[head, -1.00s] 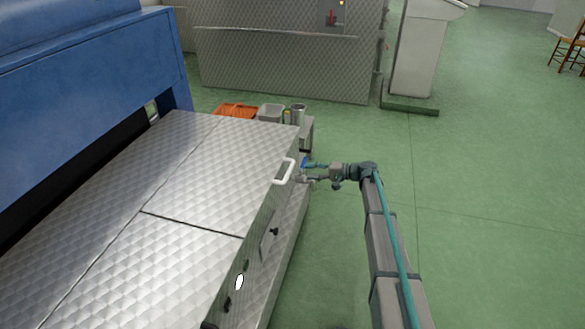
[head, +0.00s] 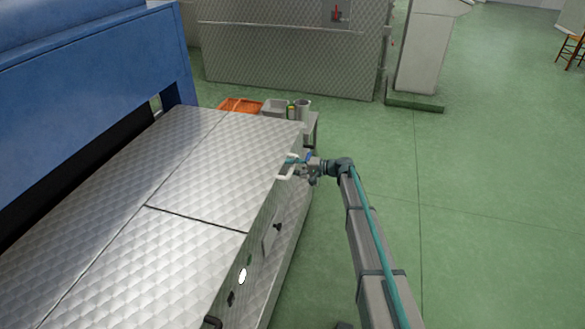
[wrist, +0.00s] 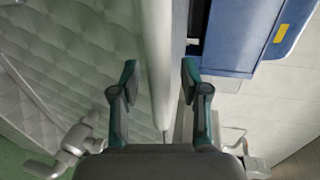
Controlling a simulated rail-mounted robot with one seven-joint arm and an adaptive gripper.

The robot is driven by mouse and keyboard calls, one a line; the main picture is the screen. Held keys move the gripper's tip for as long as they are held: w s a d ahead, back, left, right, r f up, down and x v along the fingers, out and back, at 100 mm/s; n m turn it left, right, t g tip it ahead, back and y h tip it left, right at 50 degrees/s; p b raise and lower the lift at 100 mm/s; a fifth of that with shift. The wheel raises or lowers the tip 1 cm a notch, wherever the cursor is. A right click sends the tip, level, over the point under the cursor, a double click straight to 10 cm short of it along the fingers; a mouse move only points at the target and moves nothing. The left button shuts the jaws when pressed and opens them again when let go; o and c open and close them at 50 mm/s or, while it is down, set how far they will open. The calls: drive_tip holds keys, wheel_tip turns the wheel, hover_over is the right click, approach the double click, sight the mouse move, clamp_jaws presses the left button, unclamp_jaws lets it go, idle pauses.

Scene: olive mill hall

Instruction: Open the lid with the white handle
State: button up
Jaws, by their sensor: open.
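The quilted metal lid (head: 215,155) lies flat and closed on the far part of a long metal-clad unit. Its white handle (head: 285,178) is at the lid's right edge, partly covered by my gripper. My gripper (head: 289,167) is at the handle with its fingers pointing left toward the lid. In the wrist view, my gripper (wrist: 160,72) is open. The white handle (wrist: 157,50) runs upright between the two fingertips, with a gap visible on each side. I cannot tell exactly how deep the bar sits between the fingers.
A nearer quilted panel (head: 150,265) adjoins the lid. A blue machine (head: 90,65) rises behind on the left. Beyond the unit's far end are an orange crate (head: 240,105), a grey bin (head: 274,108) and a metal container (head: 302,107). The green floor (head: 470,220) at right is clear.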

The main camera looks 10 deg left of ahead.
clamp_jaws()
